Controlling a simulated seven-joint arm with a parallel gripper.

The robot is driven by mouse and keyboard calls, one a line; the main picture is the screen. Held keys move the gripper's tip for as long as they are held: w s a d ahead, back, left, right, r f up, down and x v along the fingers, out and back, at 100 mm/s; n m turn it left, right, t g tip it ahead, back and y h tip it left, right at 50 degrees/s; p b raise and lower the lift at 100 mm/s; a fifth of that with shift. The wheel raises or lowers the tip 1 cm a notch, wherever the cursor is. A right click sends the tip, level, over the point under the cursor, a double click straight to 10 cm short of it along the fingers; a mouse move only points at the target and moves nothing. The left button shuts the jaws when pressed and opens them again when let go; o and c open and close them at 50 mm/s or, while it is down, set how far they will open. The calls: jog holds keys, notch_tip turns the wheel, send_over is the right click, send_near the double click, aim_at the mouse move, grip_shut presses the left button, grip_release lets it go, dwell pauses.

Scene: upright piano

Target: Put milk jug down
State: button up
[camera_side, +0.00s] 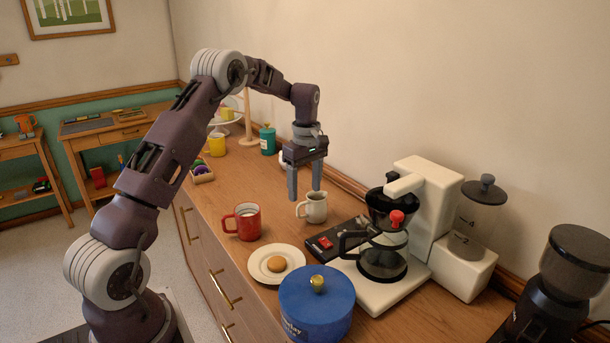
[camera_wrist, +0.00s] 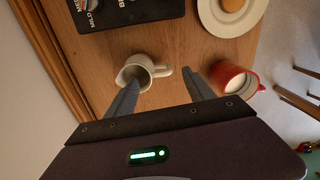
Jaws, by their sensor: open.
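The milk jug (camera_side: 315,207) is a small cream-coloured jug with a handle on its left side, standing upright on the wooden counter (camera_side: 232,178). My gripper (camera_side: 304,193) is open and empty, pointing down, with its fingers behind or above the jug in the side view. In the wrist view the milk jug (camera_wrist: 141,66) lies beyond the fingertips of my gripper (camera_wrist: 160,76). Its handle shows between them, and the left finger hides part of the jug. I cannot tell whether a finger touches it.
A red mug (camera_side: 247,222) stands left of the jug. A dark control panel (camera_side: 340,235) and a coffee maker (camera_side: 415,210) are on the right. A plate (camera_side: 258,272) with a round bun and a blue canister (camera_side: 315,310) stand in front.

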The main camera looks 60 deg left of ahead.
notch_tip(320, 180, up, 8)
jog(key=d+r, duration=0.1)
jog(key=s+d+r+m+t, duration=0.2)
jog(key=s+d+r+m, duration=0.5)
jog(key=s+d+r, duration=0.4)
jog(key=s+d+f+m+t, duration=0.2)
jog(key=s+d+m, duration=0.4)
jog(key=s, duration=0.4)
jog(key=s+d+f+m+t, duration=0.1)
jog(key=s+d+f+m, duration=0.1)
jog(key=s+d+m, duration=0.4)
jog(key=s, duration=0.4)
jog(key=shift+f+t, duration=0.4)
